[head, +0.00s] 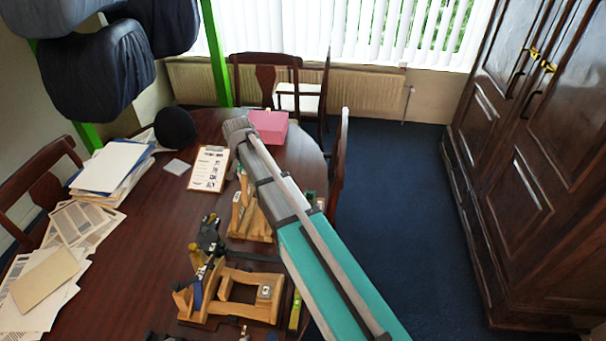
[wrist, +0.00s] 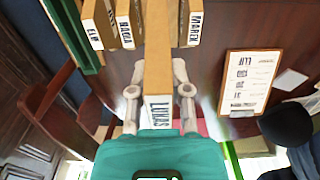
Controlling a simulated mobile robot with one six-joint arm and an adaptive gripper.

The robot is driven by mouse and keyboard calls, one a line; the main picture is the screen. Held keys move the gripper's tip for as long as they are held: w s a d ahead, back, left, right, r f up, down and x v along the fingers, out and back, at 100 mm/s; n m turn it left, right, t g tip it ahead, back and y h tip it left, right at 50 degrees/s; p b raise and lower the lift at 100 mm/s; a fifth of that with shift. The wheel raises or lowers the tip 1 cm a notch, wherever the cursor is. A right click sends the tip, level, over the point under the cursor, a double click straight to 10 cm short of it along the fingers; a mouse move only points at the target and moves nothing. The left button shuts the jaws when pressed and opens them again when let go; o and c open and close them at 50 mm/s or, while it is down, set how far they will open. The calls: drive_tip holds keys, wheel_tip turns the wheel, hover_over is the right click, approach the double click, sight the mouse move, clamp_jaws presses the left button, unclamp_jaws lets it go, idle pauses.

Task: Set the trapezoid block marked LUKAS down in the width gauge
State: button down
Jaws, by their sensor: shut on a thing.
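The trapezoid block marked LUKAS (wrist: 158,76) is pale wood with a white label, upright in the wrist view. My gripper (wrist: 160,88) is shut on it, with one grey finger at each side. In the wrist view, wooden blocks marked NADIA (wrist: 126,22) and MAREK (wrist: 192,24) and one partly read label lie beyond the held block.
A clipboard (head: 209,169) and a pink box (head: 268,126) lie on the dark table (head: 130,262). Papers (head: 85,232) cover its left side. A black clamp-like tool (head: 209,236) stands behind the wooden frame. Chairs (head: 266,66) surround the table. Dark saddles (head: 105,73) hang at upper left.

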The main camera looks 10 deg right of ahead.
wheel_tip(320, 180, up, 9)
drive_tip(key=p, duration=0.7)
drive_tip(key=shift+p, duration=0.4)
drive_tip(key=shift+d, duration=0.15)
